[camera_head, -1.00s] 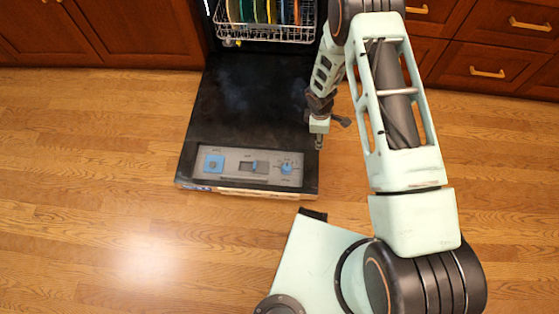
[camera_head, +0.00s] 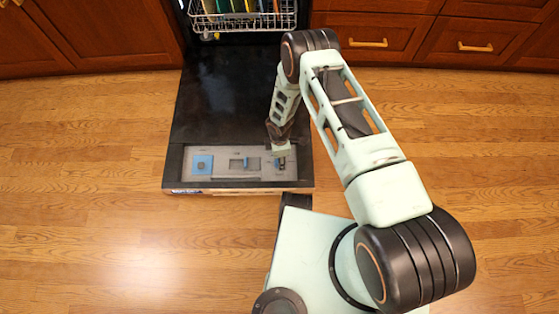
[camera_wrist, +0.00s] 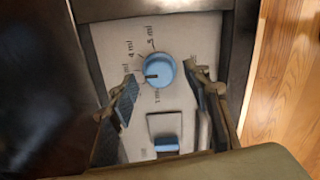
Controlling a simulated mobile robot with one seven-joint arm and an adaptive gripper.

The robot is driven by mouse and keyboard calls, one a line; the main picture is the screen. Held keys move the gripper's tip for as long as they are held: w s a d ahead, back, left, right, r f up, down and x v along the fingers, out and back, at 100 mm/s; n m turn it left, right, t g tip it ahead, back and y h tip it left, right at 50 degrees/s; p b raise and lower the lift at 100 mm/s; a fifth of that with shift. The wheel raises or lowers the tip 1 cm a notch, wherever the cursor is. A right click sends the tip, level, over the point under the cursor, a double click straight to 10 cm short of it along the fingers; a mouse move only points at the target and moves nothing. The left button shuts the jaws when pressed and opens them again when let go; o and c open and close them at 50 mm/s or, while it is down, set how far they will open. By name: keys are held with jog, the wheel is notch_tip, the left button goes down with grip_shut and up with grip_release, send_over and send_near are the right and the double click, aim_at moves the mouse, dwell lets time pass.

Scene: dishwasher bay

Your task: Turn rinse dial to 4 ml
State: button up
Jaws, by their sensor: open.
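The blue round rinse dial (camera_wrist: 159,70) sits on the grey panel (camera_wrist: 110,45) in the wrist view. Its dark pointer mark lies toward the left, below the "4 ml" label at the dial's upper left; a label near the left finger is partly hidden. A "5 ml" label is above the dial. My gripper (camera_wrist: 163,78) is open, with one finger to each side of the dial and no clear contact. In the head view my gripper (camera_head: 280,158) is over the panel's right end and mostly hides the dial.
The dishwasher door (camera_head: 222,105) lies open and flat. A blue slider (camera_wrist: 166,143) is near the dial, and a blue square latch (camera_head: 202,165) is at the panel's left. A dish rack (camera_head: 240,20) holds dishes behind. Wooden floor (camera_head: 90,200) is clear around the door.

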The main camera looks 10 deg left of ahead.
jog(key=shift+f, duration=0.75)
jog(key=c, duration=1.2)
jog(key=shift+o, duration=0.2)
jog(key=shift+m+b, duration=0.3)
jog(key=m+b, duration=0.1)
jog(key=m, duration=0.2)
jog(key=shift+m+b, duration=0.3)
jog(key=shift+b, duration=0.05)
jog(key=shift+m+b, duration=0.65)
jog(key=shift+m, duration=1.15)
